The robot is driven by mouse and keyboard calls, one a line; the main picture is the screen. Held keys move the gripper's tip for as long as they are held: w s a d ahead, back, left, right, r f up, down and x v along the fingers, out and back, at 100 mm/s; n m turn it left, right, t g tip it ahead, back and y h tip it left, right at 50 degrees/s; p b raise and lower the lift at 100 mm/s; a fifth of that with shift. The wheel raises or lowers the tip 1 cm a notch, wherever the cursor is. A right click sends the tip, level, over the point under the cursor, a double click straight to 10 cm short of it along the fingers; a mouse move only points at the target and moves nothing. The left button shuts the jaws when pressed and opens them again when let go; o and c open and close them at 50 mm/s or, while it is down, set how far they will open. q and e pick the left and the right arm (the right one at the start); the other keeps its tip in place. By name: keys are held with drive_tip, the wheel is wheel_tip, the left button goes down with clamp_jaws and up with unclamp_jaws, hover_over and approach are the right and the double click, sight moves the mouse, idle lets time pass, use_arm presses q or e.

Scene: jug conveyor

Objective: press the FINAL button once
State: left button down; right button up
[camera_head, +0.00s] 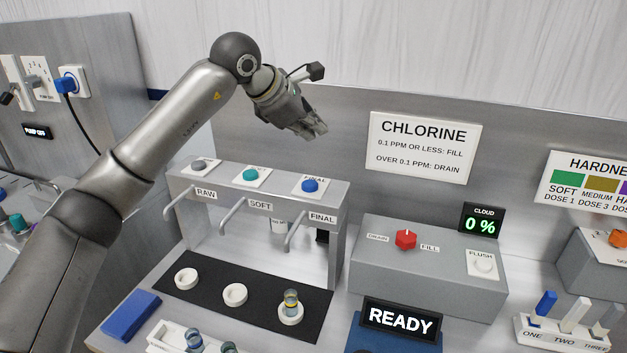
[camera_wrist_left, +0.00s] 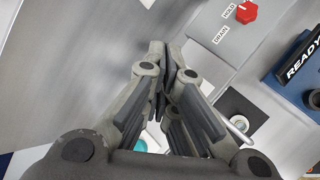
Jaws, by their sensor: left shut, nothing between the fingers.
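The FINAL button is a blue knob (camera_head: 310,185) on a white plate on top of the grey dispenser (camera_head: 260,193), at the right end of its row. The FINAL label (camera_head: 322,218) is on the front below it. My left gripper (camera_head: 318,130) is shut and empty. In the head view it shows above the FINAL button, apart from it. In the left wrist view the shut fingers (camera_wrist_left: 172,75) fill the middle and the blue knob cannot be seen there. A teal button (camera_wrist_left: 150,143) is partly hidden behind the gripper. My right gripper is not in view.
The teal SOFT button (camera_head: 250,174) and grey RAW button (camera_head: 199,165) are to the left. A vial (camera_head: 291,302) stands on the right white holder below. The control box (camera_head: 430,262) with a red knob (camera_head: 405,239) is to the right. The back panel (camera_head: 340,120) rises behind.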

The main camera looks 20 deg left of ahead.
use_arm(q)
wheel_tip(320, 180, down, 4)
drive_tip(key=b, duration=0.2)
drive_tip(key=shift+w+d+r+b, duration=0.1)
drive_tip(key=shift+d+b, duration=0.05)
drive_tip(key=shift+b, duration=0.2)
drive_tip(key=b, duration=0.3)
hover_over(313, 185)
wheel_tip(313, 185, down, 5)
drive_tip(key=shift+w+r, duration=0.15)
drive_tip(key=shift+r, duration=0.05)
drive_tip(key=shift+f+b, duration=0.35)
drive_tip(key=shift+b, duration=0.05)
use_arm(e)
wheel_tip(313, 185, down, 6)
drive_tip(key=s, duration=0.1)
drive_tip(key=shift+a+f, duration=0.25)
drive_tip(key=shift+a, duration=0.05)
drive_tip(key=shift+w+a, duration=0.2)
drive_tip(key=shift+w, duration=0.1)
use_arm(q)
drive_tip(key=shift+f+b, duration=0.3)
drive_tip(key=shift+f, duration=0.1)
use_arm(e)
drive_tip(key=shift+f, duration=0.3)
